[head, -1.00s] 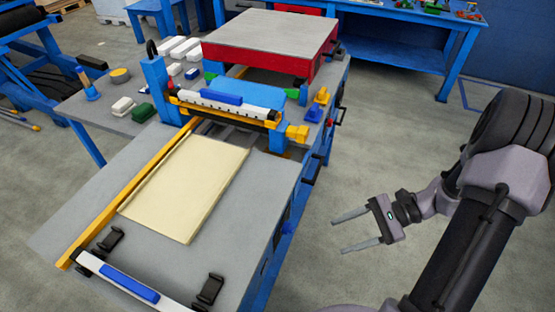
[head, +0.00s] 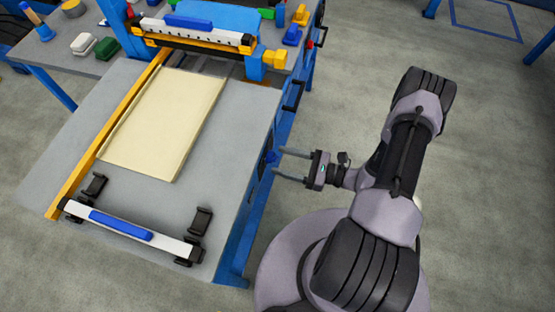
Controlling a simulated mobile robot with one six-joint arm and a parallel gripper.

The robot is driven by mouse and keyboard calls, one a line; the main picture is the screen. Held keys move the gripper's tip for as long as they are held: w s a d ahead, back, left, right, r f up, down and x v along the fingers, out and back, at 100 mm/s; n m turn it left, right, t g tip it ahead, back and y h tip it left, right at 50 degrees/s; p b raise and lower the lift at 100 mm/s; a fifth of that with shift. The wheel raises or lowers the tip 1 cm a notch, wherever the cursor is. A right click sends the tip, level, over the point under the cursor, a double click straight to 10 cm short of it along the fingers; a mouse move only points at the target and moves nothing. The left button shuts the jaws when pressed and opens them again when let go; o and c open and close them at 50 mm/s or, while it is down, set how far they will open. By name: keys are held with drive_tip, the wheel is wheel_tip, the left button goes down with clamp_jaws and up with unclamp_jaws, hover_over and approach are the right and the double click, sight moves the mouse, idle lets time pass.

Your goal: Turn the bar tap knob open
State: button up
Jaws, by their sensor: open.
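A small blue knob (head: 271,157) shows on the right side of the blue-framed bench, on a dark fitting below the grey top. It looks like the bar tap knob, but it is too small to make out its setting. My gripper (head: 280,162) is open and empty, just right of the bench side. Its two fingers point left at the knob, with one tip a little above it and one a little below in the picture. I cannot tell whether the fingers touch or surround the knob.
The grey bench top (head: 235,130) bears a cream panel (head: 165,123) and a white bar with a blue handle (head: 125,228) at its front. Black handles (head: 294,94) stick out from the bench side.

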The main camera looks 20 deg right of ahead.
sight(269, 157)
drive_tip(key=shift+x, duration=1.15)
clamp_jaws()
drive_tip(key=m, duration=1.7)
drive_tip(key=shift+s+r+m+p, duration=0.1)
drive_tip(key=shift+s+m+p, duration=0.05)
drive_tip(key=shift+m+p, duration=0.25)
